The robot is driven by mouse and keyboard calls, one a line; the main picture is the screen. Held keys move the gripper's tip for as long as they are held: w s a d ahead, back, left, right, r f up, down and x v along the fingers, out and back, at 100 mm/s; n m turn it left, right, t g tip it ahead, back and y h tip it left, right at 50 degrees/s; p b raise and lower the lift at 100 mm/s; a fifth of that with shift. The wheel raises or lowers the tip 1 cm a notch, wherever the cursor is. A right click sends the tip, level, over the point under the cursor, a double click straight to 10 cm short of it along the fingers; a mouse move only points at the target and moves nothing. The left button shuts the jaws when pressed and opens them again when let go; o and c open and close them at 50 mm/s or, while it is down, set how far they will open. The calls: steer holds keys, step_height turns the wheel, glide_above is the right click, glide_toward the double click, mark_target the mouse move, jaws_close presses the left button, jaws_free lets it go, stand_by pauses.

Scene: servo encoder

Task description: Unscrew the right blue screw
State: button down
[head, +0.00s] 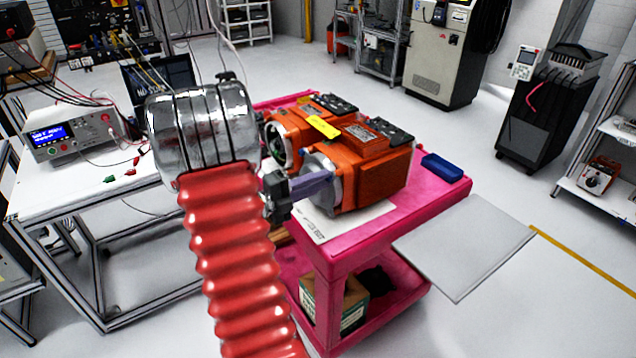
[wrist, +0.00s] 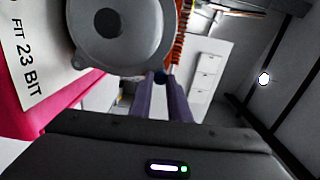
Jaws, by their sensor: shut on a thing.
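The nearer orange servo motor (head: 378,178) lies on the pink cart with its round grey end cover (head: 322,170) facing left. That cover also fills the upper left of the wrist view (wrist: 122,60). My gripper (head: 328,180) reaches the cover's edge with its purple fingers. In the wrist view my gripper (wrist: 161,82) is shut at the rim of the cover. A small dark blue screw (wrist: 161,76) shows at the fingertips, mostly hidden by them. In the head view the screw is hidden.
A second orange motor (head: 288,130) stands just behind, with a yellow tag (head: 323,126) on top. A blue tray (head: 441,167) sits on the pink cart (head: 345,249) at right. A white paper (head: 345,224) lies in front of the motors.

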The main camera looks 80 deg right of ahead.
steer(key=n, duration=0.8)
steer(key=shift+f+n, duration=0.1)
steer(key=shift+n, duration=0.3)
stand_by(0.3)
steer(key=c, duration=1.6)
jaws_free()
steer(key=shift+c, duration=0.2)
steer(key=shift+w, duration=0.1)
steer(key=v, duration=1.3)
steer(key=shift+w+a, duration=0.25)
